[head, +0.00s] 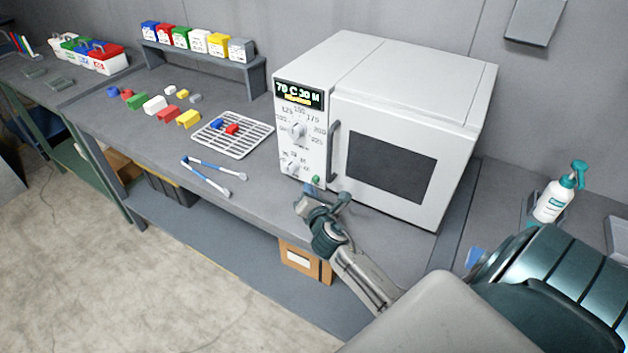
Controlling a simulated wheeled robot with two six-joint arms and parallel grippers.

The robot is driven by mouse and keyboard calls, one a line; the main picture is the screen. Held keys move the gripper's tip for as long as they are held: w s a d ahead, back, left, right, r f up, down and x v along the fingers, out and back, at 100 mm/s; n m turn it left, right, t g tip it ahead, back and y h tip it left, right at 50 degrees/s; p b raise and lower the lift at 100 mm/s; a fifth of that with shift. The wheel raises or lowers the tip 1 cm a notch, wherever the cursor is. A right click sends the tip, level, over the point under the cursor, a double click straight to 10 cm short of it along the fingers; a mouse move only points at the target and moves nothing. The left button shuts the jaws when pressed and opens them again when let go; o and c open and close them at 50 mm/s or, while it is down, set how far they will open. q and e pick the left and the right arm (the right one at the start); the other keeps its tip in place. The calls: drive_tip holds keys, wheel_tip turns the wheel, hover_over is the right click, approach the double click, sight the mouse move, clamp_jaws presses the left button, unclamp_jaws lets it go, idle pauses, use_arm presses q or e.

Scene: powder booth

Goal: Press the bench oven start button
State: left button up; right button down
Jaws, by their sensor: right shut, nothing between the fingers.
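The white bench oven (400,100) stands on the grey bench, with a dark window and a door handle (334,150). Its control panel on the left has a lit display (299,94) reading about 70 C 30 M and two dials. A small green start button (316,180) sits at the panel's bottom right. My right gripper (322,194) is shut and empty, just in front of and below the button. I cannot tell whether its tip touches the button. My left gripper is not in view.
A wire rack (233,143) with a blue and a red piece, blue-handled tongs (213,175) and several coloured blocks lie left of the oven. A small shelf (205,62) holds coloured boxes. A spray bottle (555,197) stands at right. A cardboard box (298,257) sits below the bench.

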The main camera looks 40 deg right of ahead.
drive_tip(key=shift+s+a+p, duration=0.1)
drive_tip(key=shift+s+a, duration=0.2)
drive_tip(key=shift+a, duration=0.45)
drive_tip(key=shift+s+a+p, duration=0.15)
drive_tip(key=shift+s+a, duration=0.2)
drive_tip(key=shift+a, duration=0.45)
drive_tip(key=shift+s+a+p, duration=0.1)
drive_tip(key=shift+s+a, duration=0.2)
drive_tip(key=shift+a, duration=0.45)
